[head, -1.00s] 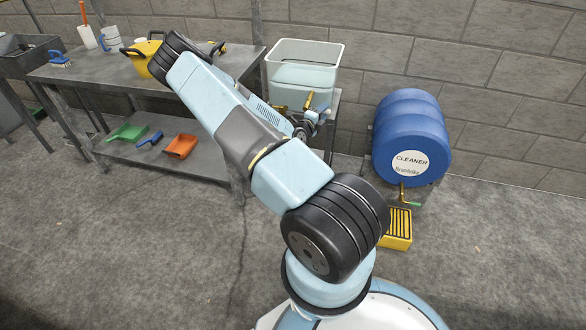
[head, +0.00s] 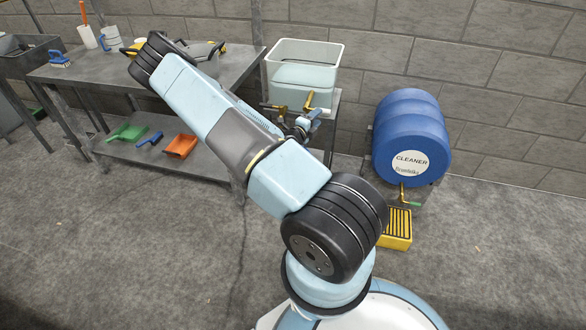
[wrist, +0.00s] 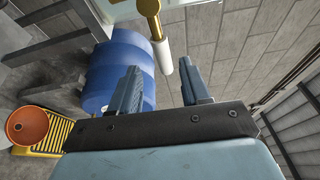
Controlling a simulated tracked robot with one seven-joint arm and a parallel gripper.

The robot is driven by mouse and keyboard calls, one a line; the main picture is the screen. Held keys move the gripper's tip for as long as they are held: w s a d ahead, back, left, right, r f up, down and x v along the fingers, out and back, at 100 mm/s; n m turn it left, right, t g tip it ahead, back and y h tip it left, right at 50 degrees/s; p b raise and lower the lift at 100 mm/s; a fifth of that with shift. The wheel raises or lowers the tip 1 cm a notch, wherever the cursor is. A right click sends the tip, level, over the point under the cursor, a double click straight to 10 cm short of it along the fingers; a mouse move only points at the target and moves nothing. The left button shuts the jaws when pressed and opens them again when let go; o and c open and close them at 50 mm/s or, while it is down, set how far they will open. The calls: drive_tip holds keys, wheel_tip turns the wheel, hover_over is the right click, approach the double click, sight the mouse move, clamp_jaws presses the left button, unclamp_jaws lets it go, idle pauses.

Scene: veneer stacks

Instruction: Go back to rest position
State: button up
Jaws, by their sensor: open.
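My gripper (wrist: 162,82) shows in the wrist view as two blue-grey fingers standing well apart, with nothing between them. Beyond them hang a brass tap (wrist: 149,7) and its white end (wrist: 163,55). In the head view my gripper (head: 303,124) is partly hidden behind my arm, just below the brass taps of the white tank (head: 305,55). My arm reaches from the base up and left, then folds back toward the tank. I cannot tell whether the fingers touch the tap.
The blue cleaner drum (head: 410,135) lies to the right above a yellow drip tray (head: 397,228). A steel table (head: 85,75) stands at the left, with an orange dustpan (head: 180,146) on its lower shelf. My arm's elbow covers a yellow container. The front floor is clear.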

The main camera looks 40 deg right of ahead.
drive_tip(key=shift+s+a, duration=0.25)
drive_tip(key=shift+a, duration=0.45)
drive_tip(key=shift+r, duration=0.1)
drive_tip(key=s+a+r+m+g+y, duration=0.3)
drive_tip(key=s+a+r+m+g, duration=0.2)
drive_tip(key=r+m, duration=0.6)
drive_tip(key=s+a+r+m+g+y, duration=0.35)
drive_tip(key=s+a+r+m, duration=0.2)
drive_tip(key=r+m, duration=0.6)
drive_tip(key=s+a+r+m+t+y, duration=0.4)
drive_tip(key=s+a+r+m, duration=0.3)
drive_tip(key=a, duration=0.5)
drive_tip(key=s+a+r+m+t+y, duration=0.4)
drive_tip(key=s+a+r+m+y, duration=0.2)
drive_tip(key=s+a+r+m, duration=0.2)
drive_tip(key=a+r+m, duration=0.2)
drive_tip(key=a, duration=0.2)
drive_tip(key=shift+r, duration=0.25)
drive_tip(key=shift+a, duration=0.1)
